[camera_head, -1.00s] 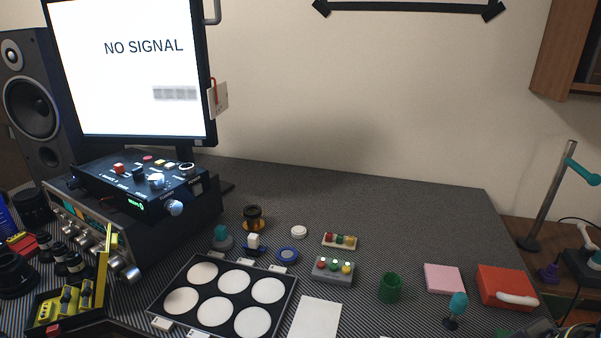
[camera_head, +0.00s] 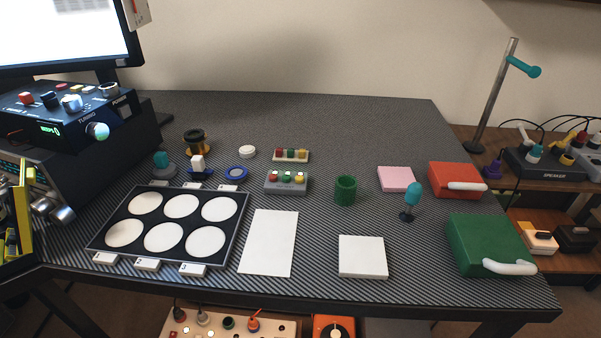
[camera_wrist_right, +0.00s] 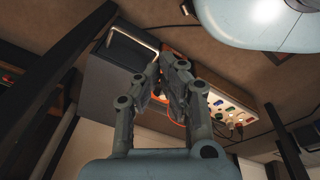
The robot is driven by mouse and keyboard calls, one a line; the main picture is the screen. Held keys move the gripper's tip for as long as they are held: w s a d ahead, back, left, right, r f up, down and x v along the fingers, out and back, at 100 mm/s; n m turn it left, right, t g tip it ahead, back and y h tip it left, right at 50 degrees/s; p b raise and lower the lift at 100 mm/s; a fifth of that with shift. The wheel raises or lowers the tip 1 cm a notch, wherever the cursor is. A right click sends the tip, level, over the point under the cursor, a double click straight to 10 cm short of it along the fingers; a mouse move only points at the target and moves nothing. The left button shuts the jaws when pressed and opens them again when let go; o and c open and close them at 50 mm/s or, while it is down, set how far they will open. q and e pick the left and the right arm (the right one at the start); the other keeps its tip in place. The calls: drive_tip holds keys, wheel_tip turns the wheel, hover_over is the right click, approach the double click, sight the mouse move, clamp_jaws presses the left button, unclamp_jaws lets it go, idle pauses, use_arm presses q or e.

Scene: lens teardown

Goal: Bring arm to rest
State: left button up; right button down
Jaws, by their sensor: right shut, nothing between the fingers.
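My right gripper (camera_wrist_right: 166,62) shows in the right wrist view. Its grey fingers come together at the tips with nothing held between them. Behind it are table legs and a box with coloured knobs (camera_wrist_right: 232,103). Neither gripper shows in the head view. The table (camera_head: 330,115) there carries a black tray (camera_head: 245,225) with several white discs, a white sheet (camera_head: 269,243), a green cup (camera_head: 345,190), a red case (camera_head: 455,178) and a green case (camera_head: 485,243).
A monitor (camera_head: 60,30) and a tuning unit (camera_head: 70,115) stand at the left. A white block (camera_head: 362,257) lies near the front edge. A metal post with a teal arm (camera_head: 492,95) stands at the right. A knob panel (camera_head: 225,325) is below the table. The table's back right is clear.

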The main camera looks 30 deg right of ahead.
drive_tip(key=s+f+b, duration=0.1)
drive_tip(key=s+f, duration=0.4)
drive_tip(key=s, duration=0.2)
drive_tip(key=shift+s+f, duration=0.15)
drive_tip(key=shift+s, duration=0.25)
drive_tip(key=shift+g, duration=0.3)
idle(0.6)
